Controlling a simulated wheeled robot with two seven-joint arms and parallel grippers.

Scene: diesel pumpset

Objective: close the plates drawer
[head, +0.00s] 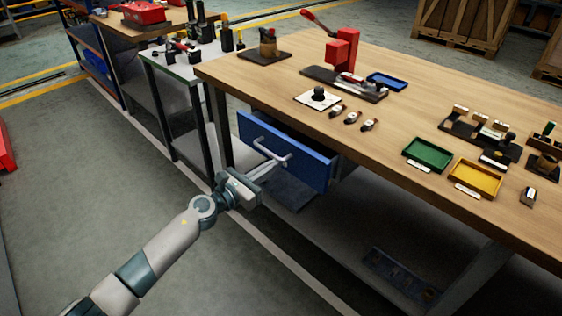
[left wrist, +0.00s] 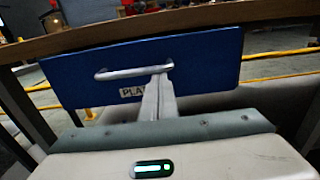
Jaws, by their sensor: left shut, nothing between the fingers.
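The plates drawer (head: 303,160) is blue with a grey bar handle (head: 270,147) and hangs under the wooden workbench. It stands out from the bench, partly open. In the left wrist view its blue front (left wrist: 210,62) carries a white label that begins with "PLA", the rest hidden behind my fingers. My left gripper (head: 274,164) is shut and empty, with its fingertips close to the drawer front just below the handle. In the left wrist view the shut fingers (left wrist: 159,88) reach up to the handle (left wrist: 125,73); I cannot tell whether they touch. My right gripper is not in view.
The workbench top (head: 240,75) holds a red press (head: 342,48), a green tray (head: 428,154), a yellow tray (head: 474,179) and a blue tray (head: 387,81). A lower shelf (head: 330,235) lies under the bench.

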